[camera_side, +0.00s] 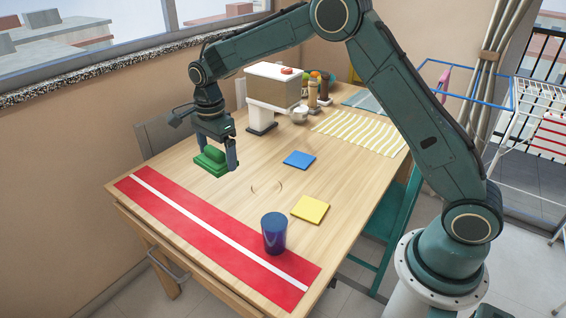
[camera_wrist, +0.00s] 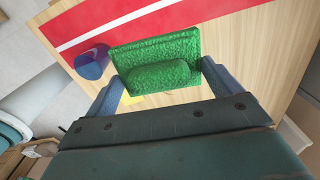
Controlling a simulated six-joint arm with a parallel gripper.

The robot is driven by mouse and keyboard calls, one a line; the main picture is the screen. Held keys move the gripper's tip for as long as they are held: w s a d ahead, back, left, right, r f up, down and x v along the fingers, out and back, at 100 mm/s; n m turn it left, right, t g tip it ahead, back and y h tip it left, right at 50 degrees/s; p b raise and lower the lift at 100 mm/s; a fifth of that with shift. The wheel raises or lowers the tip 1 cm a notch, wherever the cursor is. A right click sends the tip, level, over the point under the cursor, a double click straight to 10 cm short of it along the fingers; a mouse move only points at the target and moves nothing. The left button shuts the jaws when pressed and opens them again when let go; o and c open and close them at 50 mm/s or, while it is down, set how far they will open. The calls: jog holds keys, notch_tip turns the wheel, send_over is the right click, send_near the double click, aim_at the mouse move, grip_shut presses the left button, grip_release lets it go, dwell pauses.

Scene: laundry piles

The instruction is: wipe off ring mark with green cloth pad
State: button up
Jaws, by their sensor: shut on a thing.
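The green cloth pad (camera_side: 209,162) is a flat textured block with a raised grip on top. My gripper (camera_side: 217,154) is shut on it, over the far left part of the table. In the wrist view the green pad (camera_wrist: 157,62) sits between the two fingers of my gripper (camera_wrist: 160,82). I cannot tell for sure whether the pad touches the table. The ring mark (camera_side: 266,187) is a faint brown circle on the bare wood, to the right of and nearer than the pad. The ring mark is not visible in the wrist view.
A dark blue cup (camera_side: 274,233) stands on the red runner with a white stripe (camera_side: 190,217), near the ring. A yellow square (camera_side: 310,209) and a blue square (camera_side: 299,159) lie flat beside it. A white box-like appliance (camera_side: 262,128), bottles and striped cloth (camera_side: 362,131) occupy the back.

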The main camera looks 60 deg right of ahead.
jog(key=shift+o, duration=0.6)
jog(key=d+f, duration=0.2)
jog(key=d, duration=0.1)
jog(key=d+f, duration=0.2)
jog(key=d, duration=0.2)
jog(key=w+d+f, duration=0.1)
jog(key=d, duration=0.2)
jog(key=shift+d+f, duration=0.35)
jog(key=shift+f, duration=0.05)
jog(key=shift+c, duration=0.2)
jog(key=s+d+f, duration=0.2)
jog(key=d+f, duration=0.4)
jog(key=d, duration=0.5)
jog(key=shift+d+f, duration=0.15)
jog(key=shift+d, duration=0.2)
